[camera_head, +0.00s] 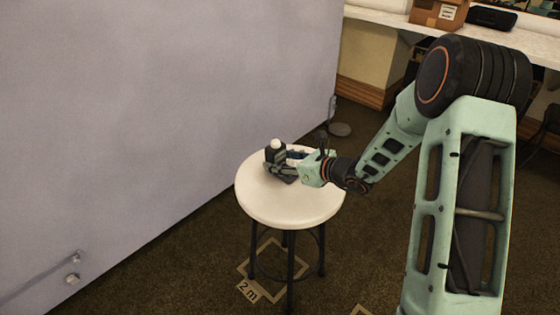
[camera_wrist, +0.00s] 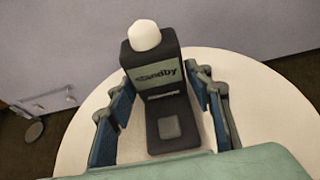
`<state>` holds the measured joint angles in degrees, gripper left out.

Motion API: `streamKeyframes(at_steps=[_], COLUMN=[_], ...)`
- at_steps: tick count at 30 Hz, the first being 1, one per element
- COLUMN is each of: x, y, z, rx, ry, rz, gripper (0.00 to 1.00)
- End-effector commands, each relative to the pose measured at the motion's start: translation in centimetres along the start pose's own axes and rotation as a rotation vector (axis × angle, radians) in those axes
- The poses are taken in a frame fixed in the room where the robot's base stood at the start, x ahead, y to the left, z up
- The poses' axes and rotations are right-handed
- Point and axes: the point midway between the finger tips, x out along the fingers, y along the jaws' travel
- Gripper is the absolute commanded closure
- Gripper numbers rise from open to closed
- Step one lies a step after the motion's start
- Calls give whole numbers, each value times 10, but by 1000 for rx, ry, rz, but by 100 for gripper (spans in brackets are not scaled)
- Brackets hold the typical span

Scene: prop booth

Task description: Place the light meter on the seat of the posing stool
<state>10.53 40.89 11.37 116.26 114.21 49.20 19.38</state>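The light meter (camera_head: 275,155) is a dark block with a white dome on top. It stands upright and appears to rest on the round white seat (camera_head: 282,210) of the posing stool. In the wrist view the light meter (camera_wrist: 168,125) shows a "standby" screen and a grey button, with the pale seat (camera_wrist: 265,110) around it. My gripper (camera_head: 285,165) reaches in low over the seat from the right. In the wrist view the fingers of my gripper (camera_wrist: 160,95) are spread on both sides of the meter, with a visible gap at the left. The exact contact under the meter is hidden.
A large grey-lilac panel (camera_head: 140,110) stands behind and left of the stool. A counter (camera_head: 390,23) with a cardboard box (camera_head: 438,13) and a black case (camera_head: 491,17) is at the back right. A floor mark reading "2 m" (camera_head: 248,291) lies by the stool legs.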

Motion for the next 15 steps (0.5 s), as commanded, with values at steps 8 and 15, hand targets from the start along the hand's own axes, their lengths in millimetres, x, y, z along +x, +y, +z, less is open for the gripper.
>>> streamKeyframes(at_steps=[8,15], x=[0,-10], y=[0,-1], z=[0,4], rx=[0,0], ry=[0,1], rz=[0,-2], gripper=[41,41])
